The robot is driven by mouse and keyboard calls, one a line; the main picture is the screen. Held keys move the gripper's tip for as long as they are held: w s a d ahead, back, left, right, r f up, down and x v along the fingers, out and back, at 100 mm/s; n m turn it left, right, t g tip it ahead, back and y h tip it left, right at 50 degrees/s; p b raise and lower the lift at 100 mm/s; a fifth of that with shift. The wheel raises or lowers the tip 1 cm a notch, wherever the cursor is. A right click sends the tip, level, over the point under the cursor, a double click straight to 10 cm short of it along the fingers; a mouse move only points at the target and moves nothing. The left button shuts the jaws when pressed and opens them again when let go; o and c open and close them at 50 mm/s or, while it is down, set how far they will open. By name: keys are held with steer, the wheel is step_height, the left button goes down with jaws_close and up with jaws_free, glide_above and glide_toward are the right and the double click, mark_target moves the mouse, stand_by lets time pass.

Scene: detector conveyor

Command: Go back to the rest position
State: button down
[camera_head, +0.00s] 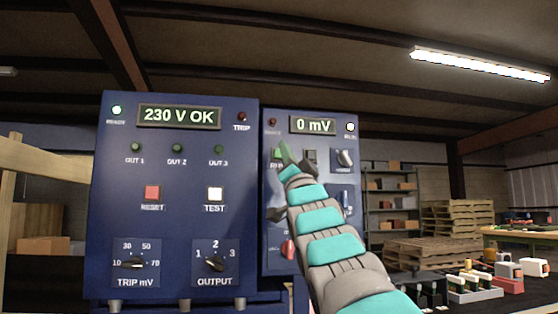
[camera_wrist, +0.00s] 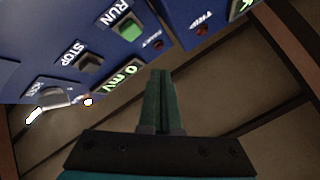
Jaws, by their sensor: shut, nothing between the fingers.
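My gripper (camera_head: 287,157) is raised in front of the smaller blue control box (camera_head: 270,130), its fingertips beside the green RUN button (camera_head: 278,155). In the wrist view my gripper (camera_wrist: 160,75) has its two green fingers together, with nothing between them. The RUN button (camera_wrist: 133,27) and the dark STOP button (camera_wrist: 90,62) show above and left of the fingers in that view, apart from them. My arm covers part of the small box's lower face. The small box's display (camera_head: 313,125) reads 0 mV.
At right are shelves (camera_head: 390,205), stacked pallets (camera_head: 458,217) and a table (camera_head: 522,237). The space above the boxes looks clear.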

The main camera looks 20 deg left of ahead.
steer(key=shift+w, duration=0.1)
stand_by(0.7)
